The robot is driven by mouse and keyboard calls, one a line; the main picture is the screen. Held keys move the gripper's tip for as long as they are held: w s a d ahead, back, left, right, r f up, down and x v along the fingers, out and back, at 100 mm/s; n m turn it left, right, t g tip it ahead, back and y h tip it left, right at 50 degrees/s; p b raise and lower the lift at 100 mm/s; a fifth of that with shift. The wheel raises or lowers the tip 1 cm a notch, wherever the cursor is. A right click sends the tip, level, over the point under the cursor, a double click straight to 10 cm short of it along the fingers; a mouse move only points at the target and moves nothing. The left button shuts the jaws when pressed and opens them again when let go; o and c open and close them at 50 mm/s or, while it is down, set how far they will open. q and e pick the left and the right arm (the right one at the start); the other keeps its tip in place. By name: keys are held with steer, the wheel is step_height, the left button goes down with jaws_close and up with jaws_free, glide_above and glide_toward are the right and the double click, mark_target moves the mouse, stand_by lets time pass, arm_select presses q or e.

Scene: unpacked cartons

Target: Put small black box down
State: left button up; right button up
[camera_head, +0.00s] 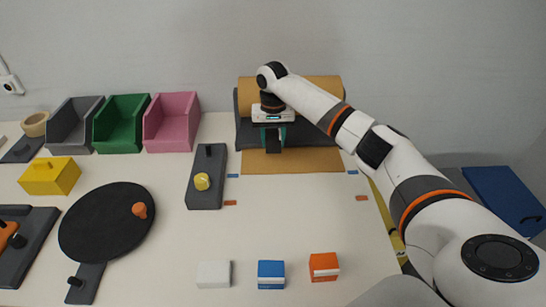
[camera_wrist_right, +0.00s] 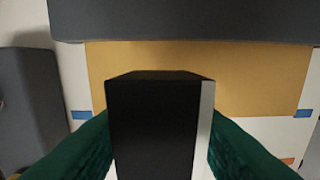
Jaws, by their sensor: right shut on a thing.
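My right gripper (camera_head: 272,134) has green fingers and is shut on a small black box (camera_head: 274,147). The black box fills the middle of the right wrist view (camera_wrist_right: 155,125), with a pale strip along its right edge and green fingers on both sides. It is held over the brown paper sheet (camera_head: 310,162), near the front of the dark roll holder (camera_head: 314,136). I cannot tell whether the box touches the sheet. My left gripper is not in view.
A brown roll (camera_head: 325,87) lies behind the gripper. Blue and orange tape marks flank the sheet. White (camera_head: 213,274), blue (camera_head: 271,274) and orange (camera_head: 323,266) boxes stand at the front. The middle table is clear.

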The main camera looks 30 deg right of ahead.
mark_target(273, 135)
step_height(273, 135, down, 6)
steer(key=shift+r, duration=0.1)
stand_by(0.4)
steer(key=o, duration=0.9)
steer(key=shift+f, duration=0.2)
steer(key=shift+o, duration=0.2)
steer(key=shift+r, duration=0.2)
step_height(273, 135, up, 12)
steer(key=shift+f, duration=0.1)
